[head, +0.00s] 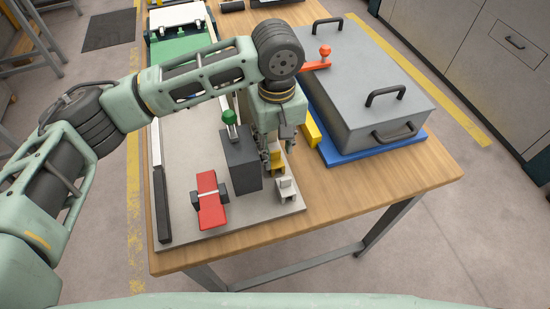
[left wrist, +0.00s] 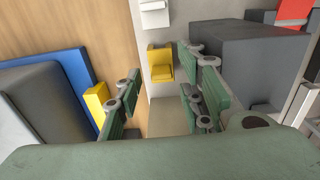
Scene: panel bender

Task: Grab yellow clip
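The yellow clip (head: 277,161) stands on the grey plate, beside a dark grey block. In the left wrist view the yellow clip (left wrist: 160,66) is just beyond my fingertips, close to the right-hand finger. My left gripper (head: 277,145) is above and behind the clip in the head view, pointing down. In the left wrist view its green fingers (left wrist: 163,75) are spread apart with nothing held between them. I cannot tell whether a finger touches the clip. My right gripper is in neither view.
A white clip (head: 286,188) stands next to the yellow clip. The dark grey block (head: 240,160) with a green knob and a red part (head: 211,200) are left of it. A grey box with handles (head: 365,85) on a blue base stands right, with a yellow block (head: 311,131) beside it.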

